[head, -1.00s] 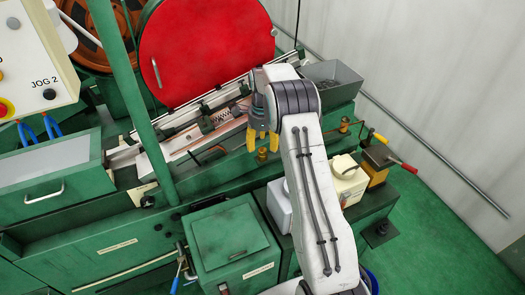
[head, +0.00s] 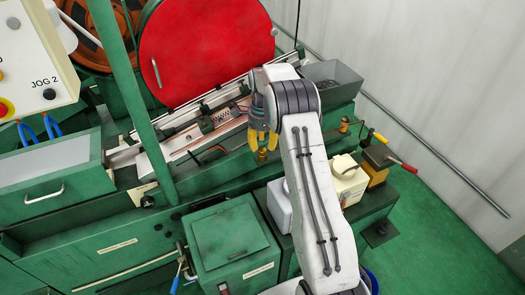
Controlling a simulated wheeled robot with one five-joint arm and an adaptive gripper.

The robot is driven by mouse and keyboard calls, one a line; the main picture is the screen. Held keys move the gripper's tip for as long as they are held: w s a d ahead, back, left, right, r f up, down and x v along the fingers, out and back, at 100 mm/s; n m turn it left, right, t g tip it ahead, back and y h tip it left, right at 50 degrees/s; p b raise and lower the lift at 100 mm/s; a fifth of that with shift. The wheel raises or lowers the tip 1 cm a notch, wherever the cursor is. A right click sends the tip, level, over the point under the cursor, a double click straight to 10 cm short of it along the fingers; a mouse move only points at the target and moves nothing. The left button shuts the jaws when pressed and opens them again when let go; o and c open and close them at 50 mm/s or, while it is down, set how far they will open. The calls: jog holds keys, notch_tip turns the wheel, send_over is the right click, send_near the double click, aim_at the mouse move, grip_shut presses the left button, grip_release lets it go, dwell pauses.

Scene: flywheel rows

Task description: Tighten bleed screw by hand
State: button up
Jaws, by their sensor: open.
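My gripper (head: 263,140) points down, its yellow fingers spread and empty. A small brass fitting (head: 262,154), which looks like the bleed screw, stands on the green machine ledge just below the fingertips. The fingertips are at its top, and I cannot tell whether they touch it. Part of the fitting's upper end is hidden by the fingers.
A red round cover (head: 205,50) stands behind the gripper, with a slanted rail (head: 190,135) in front. A grey open bin (head: 332,80) is to the right. A white container (head: 280,207) and a cream one (head: 346,180) stand near my arm. A green lidded box (head: 230,238) is at the front.

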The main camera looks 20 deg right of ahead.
aim_at(262, 150)
jog(key=n, duration=0.6)
jog(key=shift+n, duration=0.4)
jog(key=n, duration=0.6)
jog(key=shift+n, duration=0.3)
jog(key=n, duration=0.6)
jog(key=shift+n, duration=0.3)
jog(key=n, duration=0.6)
jog(key=shift+f, duration=0.2)
jog(key=shift+f+b, duration=0.95)
jog(key=shift+f, duration=0.4)
jog(key=shift+o, duration=0.3)
